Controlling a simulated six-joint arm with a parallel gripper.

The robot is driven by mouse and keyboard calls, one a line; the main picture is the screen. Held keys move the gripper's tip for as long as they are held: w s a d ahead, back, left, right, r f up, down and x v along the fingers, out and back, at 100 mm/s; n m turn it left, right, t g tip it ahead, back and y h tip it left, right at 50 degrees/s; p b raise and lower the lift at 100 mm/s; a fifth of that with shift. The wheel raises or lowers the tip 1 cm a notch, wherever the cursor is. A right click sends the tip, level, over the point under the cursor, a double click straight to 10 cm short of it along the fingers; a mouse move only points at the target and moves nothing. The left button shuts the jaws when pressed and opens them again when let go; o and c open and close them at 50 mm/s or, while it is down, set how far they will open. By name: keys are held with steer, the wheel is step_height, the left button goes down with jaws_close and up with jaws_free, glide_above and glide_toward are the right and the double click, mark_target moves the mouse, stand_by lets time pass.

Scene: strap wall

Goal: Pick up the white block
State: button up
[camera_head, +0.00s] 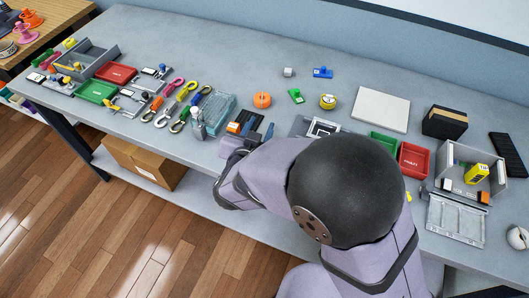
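A small pale grey-white block (288,72) sits alone near the back of the grey table, left of a blue piece. It is the closest match to a white block, but its exact colour is hard to tell. My lavender arm with a large black joint fills the lower middle of the view. The arm's far end reaches the table's front edge, near an orange piece (233,127) and dark bar shapes. I cannot make out my gripper's fingertips clearly there, nor whether they hold anything. The arm hides part of the table's front middle.
A flat white panel (381,109) lies at the back right. A clear bin (212,113) and several hooks are to the left; red and grey bins are right.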

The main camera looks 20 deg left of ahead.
steer(key=s+t+h, duration=0.2)
steer(key=s+t, duration=0.1)
steer(key=s, duration=0.4)
steer(key=shift+h, duration=0.3)
steer(key=f, duration=0.6)
steer(key=d+f, duration=0.1)
steer(key=f, duration=0.2)
steer(key=shift+w+f, duration=0.2)
steer(key=shift+f, duration=0.2)
steer(key=shift+w+f+p, duration=0.15)
steer(key=shift+w+p, duration=0.3)
steer(key=shift+w, duration=0.75)
steer(key=shift+w+f+p, duration=0.2)
steer(key=shift+w+p, duration=0.25)
steer(key=shift+w, duration=0.8)
steer(key=shift+w+f+p, duration=0.15)
steer(key=shift+w+p, duration=0.3)
steer(key=shift+w, duration=0.75)
jaws_close()
